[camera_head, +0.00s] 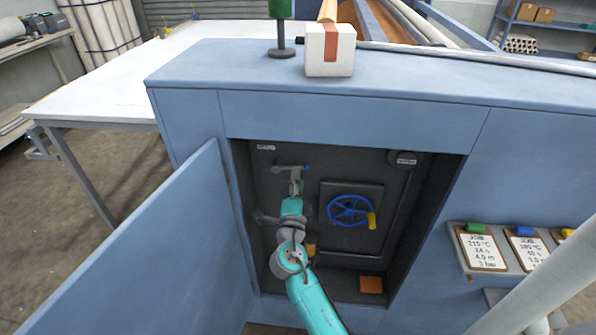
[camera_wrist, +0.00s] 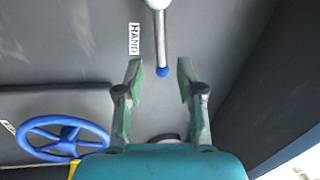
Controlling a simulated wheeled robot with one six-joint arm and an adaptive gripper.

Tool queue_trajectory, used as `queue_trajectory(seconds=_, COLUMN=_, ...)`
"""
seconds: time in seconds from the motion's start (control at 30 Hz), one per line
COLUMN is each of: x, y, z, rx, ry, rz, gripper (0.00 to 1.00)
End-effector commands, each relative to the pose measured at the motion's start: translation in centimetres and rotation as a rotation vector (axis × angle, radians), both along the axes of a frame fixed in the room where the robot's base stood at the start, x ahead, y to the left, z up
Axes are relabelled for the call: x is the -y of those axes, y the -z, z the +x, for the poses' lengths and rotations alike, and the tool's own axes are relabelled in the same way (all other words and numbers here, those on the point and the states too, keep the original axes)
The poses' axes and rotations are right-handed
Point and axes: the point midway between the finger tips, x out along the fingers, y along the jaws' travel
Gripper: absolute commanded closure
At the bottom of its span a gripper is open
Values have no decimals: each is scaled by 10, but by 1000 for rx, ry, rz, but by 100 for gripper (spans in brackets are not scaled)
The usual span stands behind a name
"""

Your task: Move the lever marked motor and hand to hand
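The lever (camera_wrist: 161,40) is a metal rod with a blue ball (camera_wrist: 162,72) at its tip, beside a white label reading HAND (camera_wrist: 134,38) in the wrist view. In the head view the lever (camera_head: 290,168) is high on the left of the open cabinet's back panel. My gripper (camera_wrist: 160,80) is open, with one finger on each side of the blue ball and gaps on both sides; no contact shows. In the head view my gripper (camera_head: 296,183) is just below the lever. No label reading MOTOR is legible.
A blue handwheel (camera_head: 350,210) with a yellow handle is on a hatch to the right. The cabinet door (camera_head: 150,255) stands open at left. An orange block (camera_head: 371,284) lies on the cabinet floor. A white box (camera_head: 330,60) stands on top.

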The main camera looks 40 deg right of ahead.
Motion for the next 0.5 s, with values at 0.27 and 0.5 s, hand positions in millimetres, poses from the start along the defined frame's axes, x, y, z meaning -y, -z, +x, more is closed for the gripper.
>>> queue_trajectory(seconds=0.27, x=-38, y=11, z=-31, rx=-3, ry=-2, rz=0, gripper=62)
queue_trajectory(seconds=0.5, x=-50, y=13, z=-42, rx=-1, ry=0, rz=1, gripper=62)
